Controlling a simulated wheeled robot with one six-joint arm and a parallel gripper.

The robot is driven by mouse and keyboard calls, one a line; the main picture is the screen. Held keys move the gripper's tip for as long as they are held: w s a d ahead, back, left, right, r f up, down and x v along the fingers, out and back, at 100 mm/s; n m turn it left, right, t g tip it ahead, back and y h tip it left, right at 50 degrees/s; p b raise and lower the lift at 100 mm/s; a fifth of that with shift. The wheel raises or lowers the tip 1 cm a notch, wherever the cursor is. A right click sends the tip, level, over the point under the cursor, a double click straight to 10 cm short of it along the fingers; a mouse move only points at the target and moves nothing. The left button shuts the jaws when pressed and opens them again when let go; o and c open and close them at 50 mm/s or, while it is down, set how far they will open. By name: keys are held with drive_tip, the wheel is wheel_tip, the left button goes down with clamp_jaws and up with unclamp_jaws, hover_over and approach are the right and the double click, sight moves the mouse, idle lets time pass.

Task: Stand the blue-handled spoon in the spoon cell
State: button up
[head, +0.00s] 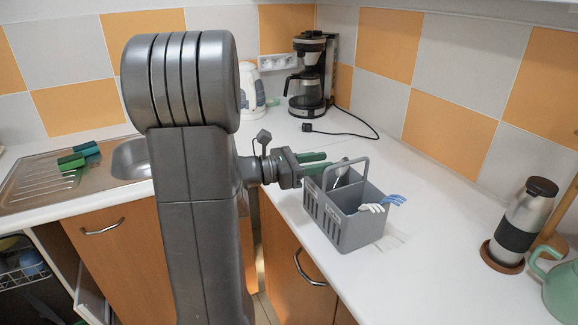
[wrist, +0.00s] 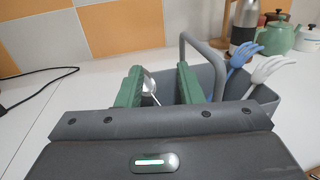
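The grey caddy (head: 353,233) with a raised loop handle stands on the white counter; it also shows in the wrist view (wrist: 262,93). A metal spoon (head: 341,171) sticks up at the caddy's far-left side. In the wrist view the spoon (wrist: 149,84) shows between my fingers, bowl up, closer to the left one; its handle and handle colour are hidden. My gripper (head: 328,160) has green fingers spread apart at the caddy's left edge; they also show in the wrist view (wrist: 160,82). I see no clear grip on the spoon.
A blue fork (head: 396,200) and a white fork (head: 371,208) stick out of the caddy's right side. A coffee maker (head: 310,75) with a cable stands behind. A steel flask (head: 520,225) and a green teapot (head: 562,285) are at right. The counter between is clear.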

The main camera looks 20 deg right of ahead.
drive_tip(key=w+a, duration=0.1)
drive_tip(key=a, duration=1.1)
drive_tip(key=shift+w+a, duration=0.2)
drive_tip(key=shift+a, duration=0.2)
drive_tip(key=s+d, duration=0.1)
drive_tip(key=d, duration=1.2)
drive_tip(key=shift+s+d+r, duration=0.15)
drive_tip(key=shift+s+d, duration=0.1)
drive_tip(key=shift+d, duration=0.15)
